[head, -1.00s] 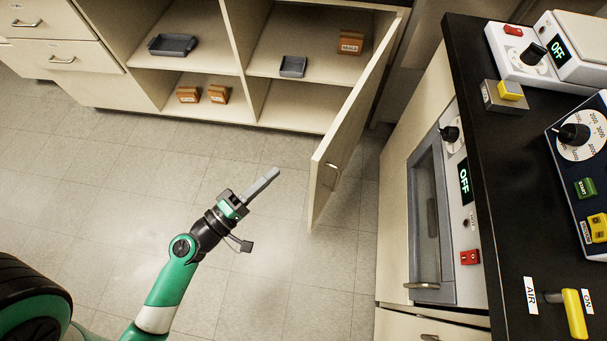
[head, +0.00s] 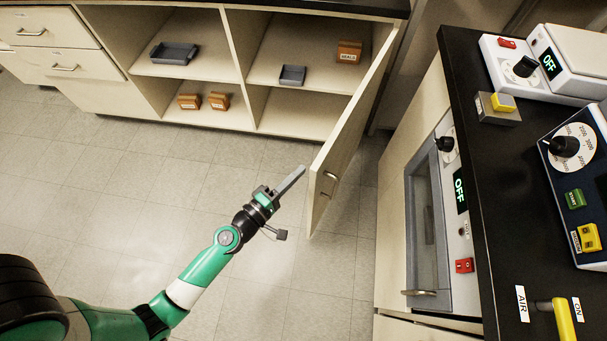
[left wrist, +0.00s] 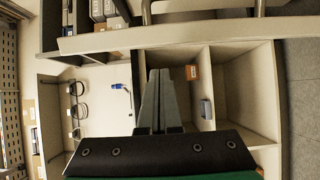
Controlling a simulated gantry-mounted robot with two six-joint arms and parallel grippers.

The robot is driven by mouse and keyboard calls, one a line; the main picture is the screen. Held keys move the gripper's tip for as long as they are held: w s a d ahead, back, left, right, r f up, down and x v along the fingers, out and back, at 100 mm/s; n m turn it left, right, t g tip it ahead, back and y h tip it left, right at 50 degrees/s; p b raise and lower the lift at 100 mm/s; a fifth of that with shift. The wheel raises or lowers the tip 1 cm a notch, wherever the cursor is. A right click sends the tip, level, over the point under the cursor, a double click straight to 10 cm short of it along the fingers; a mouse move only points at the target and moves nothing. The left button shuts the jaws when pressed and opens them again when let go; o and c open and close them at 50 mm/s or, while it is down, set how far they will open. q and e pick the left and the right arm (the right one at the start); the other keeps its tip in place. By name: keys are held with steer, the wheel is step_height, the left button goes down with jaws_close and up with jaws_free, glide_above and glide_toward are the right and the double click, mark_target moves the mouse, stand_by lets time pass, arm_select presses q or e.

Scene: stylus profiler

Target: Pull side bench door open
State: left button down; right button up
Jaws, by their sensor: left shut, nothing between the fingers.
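The side bench door (head: 345,135) stands swung well out from its cabinet in the head view, its free edge toward me. Its handle (head: 329,184) is on the right-hand face near that edge. My left gripper (head: 300,172) is shut and empty. Its fingertips are close to the left side of the door's free edge; I cannot tell whether they touch. In the left wrist view the shut fingers (left wrist: 159,100) point toward the open cabinet compartments (left wrist: 245,90). My right gripper is not in view.
Behind the door, the open shelves hold grey trays (head: 174,53) (head: 292,75) and small orange boxes (head: 348,51) (head: 189,101). A black-topped bench (head: 480,180) with instruments stands to the right. The tiled floor (head: 140,190) left of the door is clear.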

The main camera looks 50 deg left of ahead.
arm_select(q)
steer(key=shift+w+d, duration=0.15)
steer(key=shift+d, duration=0.4)
steer(key=shift+w+d, duration=0.15)
steer(key=shift+d, duration=0.35)
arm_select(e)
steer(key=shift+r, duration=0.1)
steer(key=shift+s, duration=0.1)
